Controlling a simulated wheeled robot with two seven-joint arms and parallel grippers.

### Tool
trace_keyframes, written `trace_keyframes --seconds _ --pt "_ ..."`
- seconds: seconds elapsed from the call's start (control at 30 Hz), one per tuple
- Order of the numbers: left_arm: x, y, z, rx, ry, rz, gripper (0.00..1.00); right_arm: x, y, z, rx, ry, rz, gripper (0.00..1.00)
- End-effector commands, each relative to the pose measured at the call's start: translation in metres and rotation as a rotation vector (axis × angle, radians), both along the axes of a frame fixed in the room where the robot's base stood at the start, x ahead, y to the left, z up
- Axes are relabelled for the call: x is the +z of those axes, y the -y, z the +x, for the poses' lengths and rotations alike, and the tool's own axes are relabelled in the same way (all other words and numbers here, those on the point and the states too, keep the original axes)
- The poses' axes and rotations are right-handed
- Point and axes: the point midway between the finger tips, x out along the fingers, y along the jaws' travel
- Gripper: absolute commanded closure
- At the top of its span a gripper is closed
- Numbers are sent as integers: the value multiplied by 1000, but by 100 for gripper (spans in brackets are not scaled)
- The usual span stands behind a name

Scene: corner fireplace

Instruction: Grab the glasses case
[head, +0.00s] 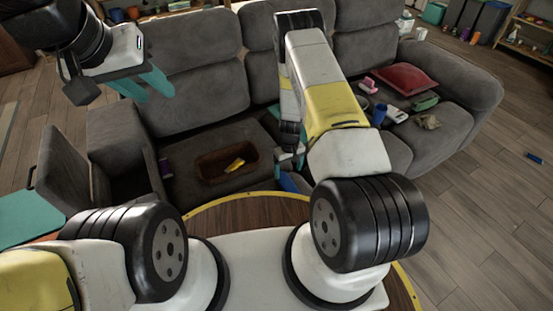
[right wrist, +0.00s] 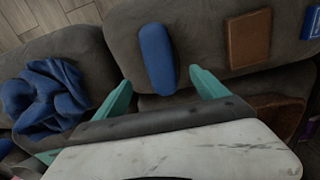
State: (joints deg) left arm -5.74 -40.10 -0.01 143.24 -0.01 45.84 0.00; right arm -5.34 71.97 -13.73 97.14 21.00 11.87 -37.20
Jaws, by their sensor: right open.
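A long, rounded blue case (right wrist: 157,58), which looks like the glasses case, lies on the grey sofa in the right wrist view. My right gripper (right wrist: 162,90) is open, with its teal fingers spread on either side of the case's near end. It holds nothing, and I cannot tell the height gap. In the head view a bit of blue (head: 287,183) shows beside my right arm, perhaps the same case; that gripper is mostly hidden behind the arm. My left gripper (head: 150,85) hangs at the upper left, its teal fingers apart and empty.
A brown tray (head: 207,170) with a yellow item is on the left seat. In the right wrist view, a blue cloth (right wrist: 45,98) and a brown flat item (right wrist: 248,50) flank the case.

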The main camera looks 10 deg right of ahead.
Motion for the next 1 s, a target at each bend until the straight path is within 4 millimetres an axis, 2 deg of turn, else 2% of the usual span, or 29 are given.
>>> trace_keyframes --seconds 0.1,0.37,0.63,0.77,0.97,1.0 --pt "0 0 0 0 0 0 64 -15 2 -5 8 -8 -7 17" --pt "0 0 0 0 0 0 64 -44 1 -4 8 -9 -7 17" --pt "0 0 0 0 0 0 64 -82 1 -1 8 -10 -6 17" --pt "0 0 0 0 0 0 64 -89 1 -1 9 -7 -7 17" --pt "0 0 0 0 0 0 64 -89 1 0 9 -7 -7 17" --pt "0 0 0 0 0 0 64 -89 1 0 8 -7 -7 25"
